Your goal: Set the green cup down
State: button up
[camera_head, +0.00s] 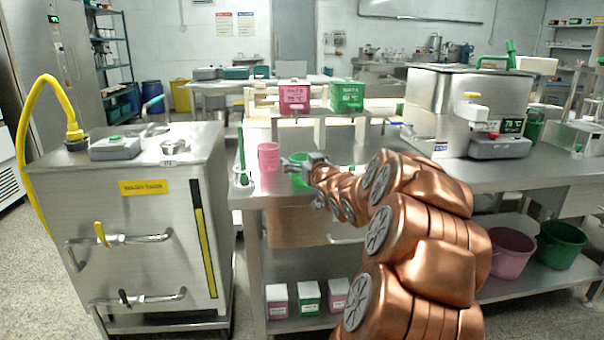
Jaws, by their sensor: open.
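The green cup (299,180) stands on the left part of the steel bench, just right of a pink cup (268,157). My gripper (300,162) is at the green cup, with its fingers over and around the upper part of it. The gripper is open. The fingers and wrist hide part of the cup, and I cannot tell whether a finger touches it. The cup looks upright, and its base appears to be at the bench top.
The steel bench (470,178) carries a pink box (293,96) and a green box (347,96) on a raised shelf behind the cups. A steel machine (465,105) stands at right. A steel cabinet (150,220) with a yellow hose is at left. Buckets sit below.

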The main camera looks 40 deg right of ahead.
jog(key=shift+c, duration=0.4)
jog(key=c, duration=1.3)
jog(key=shift+r, duration=0.15)
jog(key=shift+r+p, duration=0.75)
jog(key=shift+r, duration=0.85)
jog(key=s+a+r+p, duration=0.1)
jog(key=s+a, duration=0.8)
jog(key=s, duration=0.3)
jog(key=shift+s+a+r+p, duration=0.3)
jog(key=shift+s, duration=0.05)
dwell(1.1)
